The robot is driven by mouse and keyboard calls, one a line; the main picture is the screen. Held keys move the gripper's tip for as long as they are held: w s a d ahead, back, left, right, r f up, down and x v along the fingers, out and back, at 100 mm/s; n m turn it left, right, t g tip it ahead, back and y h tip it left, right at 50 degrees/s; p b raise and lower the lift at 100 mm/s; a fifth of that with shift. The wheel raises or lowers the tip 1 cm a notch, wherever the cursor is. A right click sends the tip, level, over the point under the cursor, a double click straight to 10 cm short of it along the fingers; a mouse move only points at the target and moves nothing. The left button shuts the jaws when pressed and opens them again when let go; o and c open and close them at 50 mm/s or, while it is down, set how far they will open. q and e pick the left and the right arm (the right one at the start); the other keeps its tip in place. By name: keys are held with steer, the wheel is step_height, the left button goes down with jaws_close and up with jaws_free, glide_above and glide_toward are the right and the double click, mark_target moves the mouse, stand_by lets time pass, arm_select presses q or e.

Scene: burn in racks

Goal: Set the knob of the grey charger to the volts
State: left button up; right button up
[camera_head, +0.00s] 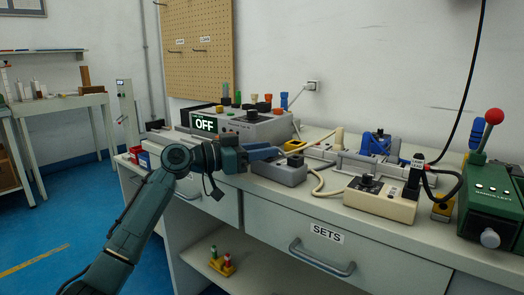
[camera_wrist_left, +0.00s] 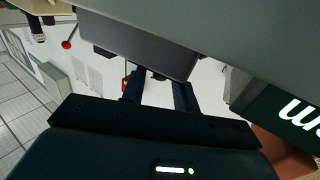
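The grey charger (camera_head: 279,172), a low dark grey box, sits near the bench's front edge in the head view. A small dark shape on its top (camera_head: 295,160) may be its knob. My left gripper (camera_head: 272,153) reaches over the box from the left, its fingers just above or beside its top; I cannot tell if they touch anything. In the left wrist view the two dark fingers (camera_wrist_left: 158,92) are apart, with a grey box (camera_wrist_left: 140,45) beyond them. The knob's setting is unreadable here. My right gripper is not in view.
A large grey unit (camera_head: 245,127) with a display reading OFF stands behind. A cream box (camera_head: 378,203) with a dark knob is to the right, then a green machine (camera_head: 490,215) with a red-balled lever. A cable and clamps lie between. A drawer marked SETS (camera_head: 340,250) is below.

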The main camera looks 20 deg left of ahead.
arm_select(q)
steer(key=shift+o, duration=0.8)
steer(key=p+v, duration=0.1)
steer(key=v, duration=1.2)
steer(key=shift+a, duration=0.1)
